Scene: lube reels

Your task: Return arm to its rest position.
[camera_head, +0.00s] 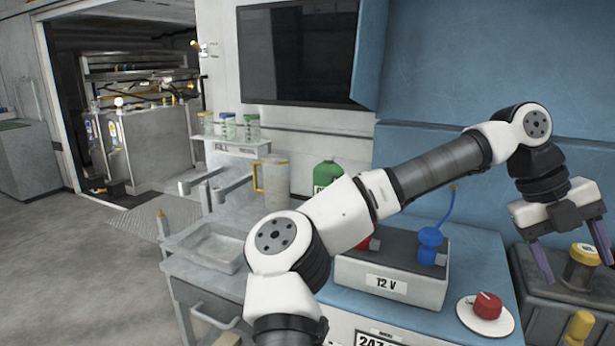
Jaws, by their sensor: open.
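My arm reaches from the bottom middle up to the right. My gripper (572,260) hangs at its end on the right side, with two purple fingers pointing down and spread wide apart. The gripper is at the right of the grey 12 V box (385,283), near a yellow-capped container (581,266). I cannot tell how far the right finger is from that cap.
A red knob (487,305) on a white dial sits below the gripper. A blue clamp (431,244) stands on the 12 V box; a red one is partly hidden by my arm. A green bottle (326,173), a clear jug (273,181) and a tray (208,247) are left.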

